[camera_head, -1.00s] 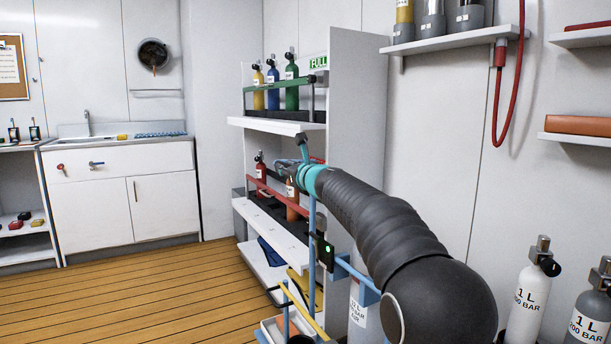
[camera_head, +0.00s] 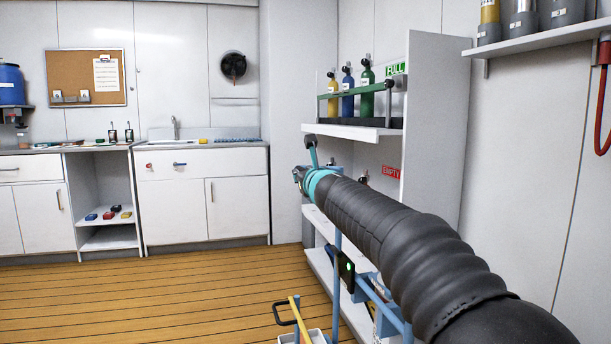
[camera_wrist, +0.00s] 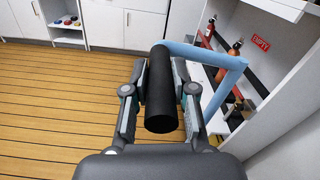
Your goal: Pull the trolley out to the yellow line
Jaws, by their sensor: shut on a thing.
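My gripper (camera_head: 305,180) is shut on the trolley's black handle grip (camera_wrist: 160,85); in the wrist view its fingers (camera_wrist: 160,108) lie on both sides of the grip. The trolley's blue frame (camera_wrist: 218,58) runs from the grip to the right and then down. In the head view the blue frame (camera_head: 338,245) shows below my gripper, with a black box with a green light (camera_head: 346,268) beside it. My arm hides much of the trolley. I cannot make out a yellow line on the floor in either view.
A white cylinder rack (camera_head: 365,132) stands close on the right, with yellow, blue and green cylinders on top. A thin yellow bar (camera_head: 295,312) and a black loop show at the bottom. A sink cabinet (camera_head: 235,208) stands at the back. The plank floor (camera_head: 160,300) on the left is clear.

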